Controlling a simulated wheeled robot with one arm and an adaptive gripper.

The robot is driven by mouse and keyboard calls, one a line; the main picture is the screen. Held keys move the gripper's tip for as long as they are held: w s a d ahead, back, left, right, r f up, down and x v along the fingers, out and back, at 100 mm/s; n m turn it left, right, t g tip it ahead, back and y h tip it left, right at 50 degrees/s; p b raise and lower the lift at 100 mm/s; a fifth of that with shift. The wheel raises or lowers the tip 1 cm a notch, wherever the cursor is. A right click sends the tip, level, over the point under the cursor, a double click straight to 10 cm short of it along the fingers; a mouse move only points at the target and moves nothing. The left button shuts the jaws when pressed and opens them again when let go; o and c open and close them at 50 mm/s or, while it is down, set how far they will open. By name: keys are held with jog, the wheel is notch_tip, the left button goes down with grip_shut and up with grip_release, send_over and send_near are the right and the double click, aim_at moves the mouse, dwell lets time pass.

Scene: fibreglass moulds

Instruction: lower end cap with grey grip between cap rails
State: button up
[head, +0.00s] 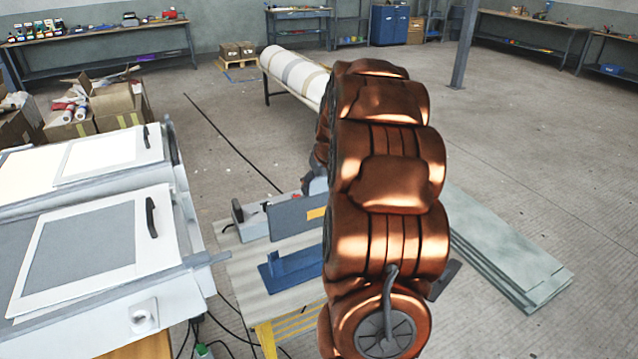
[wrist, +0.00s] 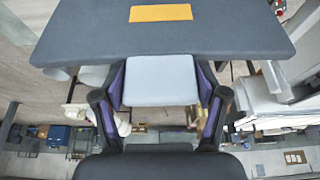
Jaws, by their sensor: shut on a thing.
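The end cap is a flat dark grey-blue plate with an orange label. It fills the top of the wrist view (wrist: 90,30) and shows upright in the head view (head: 292,220). Its light grey grip (wrist: 160,80) sits between the fingers of my gripper (wrist: 162,92), which is shut on it. In the head view my copper-coloured arm hides the gripper and the cap's right part. A blue bracket with a raised part (head: 285,272), perhaps the cap rails, stands on the table below and in front of the cap. I cannot tell the cap's exact height or alignment.
The pale table (head: 245,290) has yellow legs and a grey device (head: 250,222) at its back left. White machines or moulds (head: 110,235) stand close on the left. Grey-green sheets (head: 505,250) lie on the floor at right. A black cable (head: 230,140) crosses open floor.

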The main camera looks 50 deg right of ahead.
jog(key=b, duration=0.2)
send_over(320, 217)
jog(key=shift+w+d+f, duration=0.1)
jog(key=shift+w+f, duration=0.05)
jog(key=shift+f, duration=1)
jog(key=shift+w+f, duration=0.15)
jog(key=shift+f, duration=1)
jog(key=shift+b, duration=0.95)
jog(key=shift+f+b, duration=1.95)
jog(key=shift+f, duration=2.05)
jog(key=o, duration=1.9)
jog(key=shift+c, duration=0.2)
